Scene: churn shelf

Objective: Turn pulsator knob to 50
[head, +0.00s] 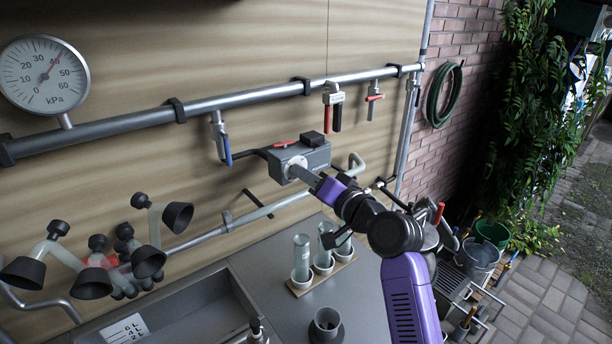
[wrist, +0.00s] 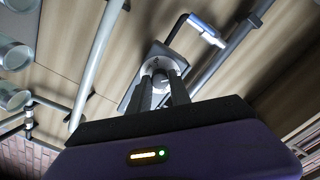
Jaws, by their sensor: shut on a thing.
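The pulsator is a grey box (head: 308,155) on the wall below the long pipe. A light round dial face is on its front, and the knob (wrist: 160,80) is at the dial's centre in the wrist view. My gripper (head: 296,171) reaches the dial from the lower right, and its fingers are shut on the knob. In the wrist view both dark fingers (wrist: 164,92) converge on the knob. In the head view the fingers mostly hide the knob. The dial's numbers and the knob's pointer are too small to read.
A pressure gauge (head: 43,75) hangs at upper left. The pipe (head: 240,100) carries taps with blue (head: 227,152), black and red handles. Black-cupped milking parts (head: 148,262) hang at left. Glass tubes (head: 301,255) and a dark cup (head: 327,322) stand on the counter below my arm.

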